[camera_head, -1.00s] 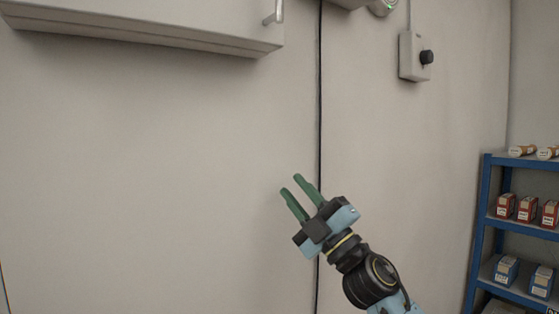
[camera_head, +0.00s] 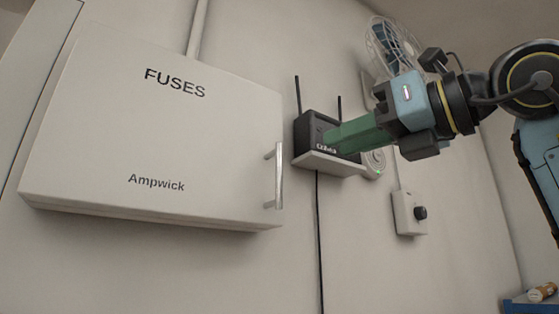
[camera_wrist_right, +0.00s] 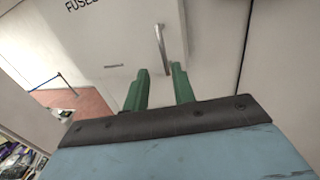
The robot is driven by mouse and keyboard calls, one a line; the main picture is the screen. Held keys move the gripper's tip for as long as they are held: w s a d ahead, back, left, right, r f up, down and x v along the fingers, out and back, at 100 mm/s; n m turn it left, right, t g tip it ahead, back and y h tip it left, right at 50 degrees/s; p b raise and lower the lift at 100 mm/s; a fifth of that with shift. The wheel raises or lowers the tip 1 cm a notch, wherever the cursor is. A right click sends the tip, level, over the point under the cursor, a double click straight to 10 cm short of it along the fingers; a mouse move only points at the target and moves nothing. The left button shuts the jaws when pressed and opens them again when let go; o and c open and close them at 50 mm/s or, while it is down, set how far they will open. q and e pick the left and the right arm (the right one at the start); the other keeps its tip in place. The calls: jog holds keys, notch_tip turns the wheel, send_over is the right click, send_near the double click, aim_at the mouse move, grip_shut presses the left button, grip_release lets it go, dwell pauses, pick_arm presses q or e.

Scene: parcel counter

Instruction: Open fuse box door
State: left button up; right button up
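The white fuse box (camera_head: 120,135), marked FUSES and Ampwick, is on the wall at the left of the head view. Its door looks shut. A vertical metal handle (camera_head: 279,175) is at the door's right edge. My right gripper (camera_head: 332,139) is to the right of the handle and a little above it, pointing left. In the right wrist view, its green fingers (camera_wrist_right: 160,72) are apart with nothing between them. The handle (camera_wrist_right: 160,48) shows just beyond the fingertips, in line with the gap. My left gripper is not in view.
A black router (camera_head: 312,128) with antennas sits on a small white shelf (camera_head: 325,165) behind my right gripper. A fan (camera_head: 392,45) is above, and a switch box with a black knob (camera_head: 409,213) is lower right. The wall below the fuse box is clear.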

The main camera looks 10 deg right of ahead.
aim_at(281, 163)
jog(key=p+x, duration=0.5)
jog(key=x, duration=0.8)
jog(key=shift+w+r, duration=0.1)
jog(key=shift+w, duration=0.15)
jog(key=shift+d, duration=0.1)
grip_shut()
